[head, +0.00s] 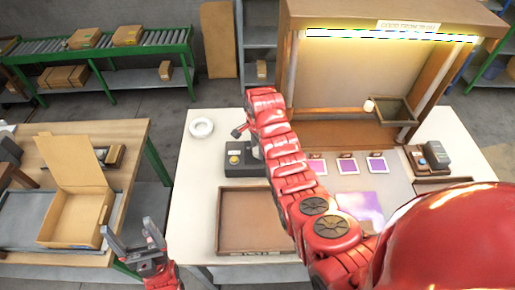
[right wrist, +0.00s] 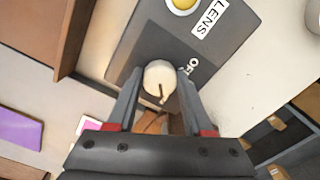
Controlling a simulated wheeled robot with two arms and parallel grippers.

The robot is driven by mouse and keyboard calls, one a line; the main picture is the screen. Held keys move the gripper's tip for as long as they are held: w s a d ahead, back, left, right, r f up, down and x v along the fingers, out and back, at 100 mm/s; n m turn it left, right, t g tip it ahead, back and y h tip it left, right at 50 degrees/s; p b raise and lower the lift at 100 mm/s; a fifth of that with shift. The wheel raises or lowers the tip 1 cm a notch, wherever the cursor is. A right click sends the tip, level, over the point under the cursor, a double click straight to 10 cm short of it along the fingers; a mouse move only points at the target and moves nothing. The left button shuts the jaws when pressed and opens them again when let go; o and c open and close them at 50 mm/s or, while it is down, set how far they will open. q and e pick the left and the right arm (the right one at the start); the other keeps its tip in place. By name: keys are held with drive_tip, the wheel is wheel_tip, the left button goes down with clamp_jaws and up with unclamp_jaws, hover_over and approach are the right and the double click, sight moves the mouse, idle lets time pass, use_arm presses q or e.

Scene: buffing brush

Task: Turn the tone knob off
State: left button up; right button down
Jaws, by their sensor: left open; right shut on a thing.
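A dark grey control box (head: 245,170) sits on the white table in the head view. In the right wrist view the box (right wrist: 150,45) carries a round cream knob (right wrist: 158,76) with a dark pointer line towards the bottom of the picture. A partly covered "OFF" label (right wrist: 191,66) is beside the knob. My right gripper (right wrist: 160,82) has its fingers on both sides of the knob, shut on it. In the head view my right arm hides much of that hand. My left gripper (head: 140,255) is open and empty, low at the left, away from the box.
Purple cards (head: 347,165) lie to the right. An open carton (head: 75,215) stands on the left bench.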

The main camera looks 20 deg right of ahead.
drive_tip(key=shift+f+n+b, duration=0.2)
drive_tip(key=shift+n+b, duration=0.3)
drive_tip(key=shift+b, duration=0.2)
drive_tip(key=shift+n+b, duration=0.6)
drive_tip(key=shift+b, duration=0.2)
drive_tip(key=shift+n+b, duration=0.65)
drive_tip(key=shift+n, duration=0.15)
drive_tip(key=shift+r+n, duration=0.1)
drive_tip(key=shift+n, duration=0.4)
drive_tip(key=n, duration=0.2)
drive_tip(key=shift+d+r+n+b, duration=0.1)
drive_tip(key=shift+n+b, duration=0.2)
drive_tip(key=shift+n, duration=0.1)
drive_tip(key=n, duration=0.8)
drive_tip(key=shift+n, duration=0.4)
drive_tip(key=shift+d+n, duration=0.1)
drive_tip(key=shift+n, duration=1.7)
